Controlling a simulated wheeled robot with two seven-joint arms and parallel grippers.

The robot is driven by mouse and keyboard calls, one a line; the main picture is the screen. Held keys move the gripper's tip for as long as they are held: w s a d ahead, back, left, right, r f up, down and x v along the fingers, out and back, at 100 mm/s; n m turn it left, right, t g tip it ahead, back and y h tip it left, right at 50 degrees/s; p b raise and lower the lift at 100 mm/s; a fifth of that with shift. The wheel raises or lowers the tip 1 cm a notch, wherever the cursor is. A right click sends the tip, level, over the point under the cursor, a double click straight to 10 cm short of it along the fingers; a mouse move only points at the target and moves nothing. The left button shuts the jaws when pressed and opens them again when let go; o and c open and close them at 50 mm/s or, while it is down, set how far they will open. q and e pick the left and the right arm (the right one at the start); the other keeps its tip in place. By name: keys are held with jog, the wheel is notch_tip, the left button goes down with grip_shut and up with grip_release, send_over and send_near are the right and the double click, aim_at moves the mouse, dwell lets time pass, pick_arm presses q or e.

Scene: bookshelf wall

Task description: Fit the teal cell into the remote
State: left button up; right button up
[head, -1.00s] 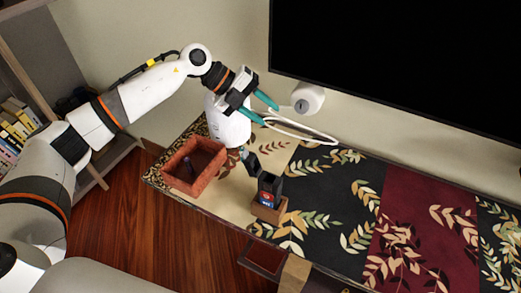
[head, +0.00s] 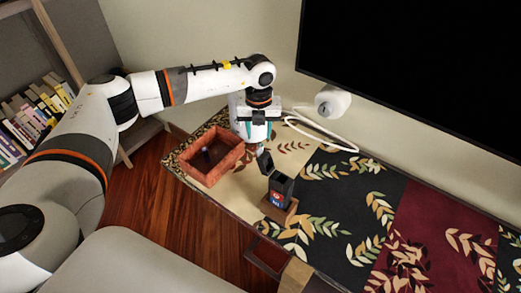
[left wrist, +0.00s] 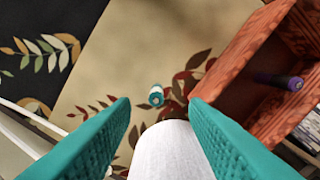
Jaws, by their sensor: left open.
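The teal cell (left wrist: 156,96), with a white band, stands on the cream part of the cloth in the left wrist view. It is too small to make out surely in the head view. My left gripper (head: 257,130) points down above that area; its teal fingers are wide apart and empty. In the left wrist view the cell shows beyond and between the fingertips. The remote (head: 281,188) is a black case with a red and blue label, upright in a brown wooden holder (head: 279,211). A dark flap-like part (head: 265,162) rises behind it. My right gripper is out of view.
A reddish open box (head: 211,172) stands left of the remote, with a dark purple cell (left wrist: 278,81) inside. A white rounded object (head: 240,112) stands close behind my left gripper. A large black screen (head: 420,70) hangs on the wall. The patterned cloth to the right is clear.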

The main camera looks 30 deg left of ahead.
pick_arm(q)
jog(key=f, duration=0.4)
jog(key=shift+w+d+f, duration=0.1)
jog(key=shift+w+f, duration=0.15)
jog(key=shift+w, duration=0.1)
jog(key=shift+c, duration=0.2)
grip_shut()
